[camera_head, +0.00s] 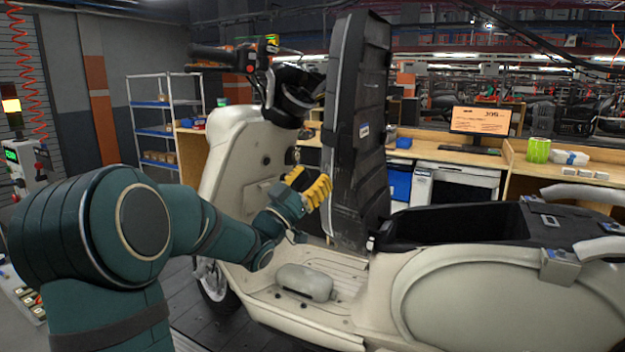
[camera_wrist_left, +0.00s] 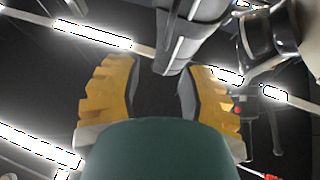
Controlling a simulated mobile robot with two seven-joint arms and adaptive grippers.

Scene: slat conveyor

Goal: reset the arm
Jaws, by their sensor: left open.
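My left arm reaches in from the left in the head view. Its left gripper (camera_head: 308,184) has yellow ridged fingers and is beside the raised dark seat (camera_head: 360,130) of a cream scooter (camera_head: 490,290). In the left wrist view the two yellow fingers of this gripper (camera_wrist_left: 162,82) stand apart with nothing clearly between them. The end of a dark upright part, probably the seat, shows just beyond the fingers; I cannot tell whether they touch it. My right gripper is not in view.
The front shield (camera_head: 240,160) and handlebar (camera_head: 240,57) stand behind and left of the gripper. The footboard (camera_head: 335,272) lies below it, with a grey rounded part (camera_head: 305,282) on it. The open under-seat bay (camera_head: 455,222) is to the right. Workbenches stand behind.

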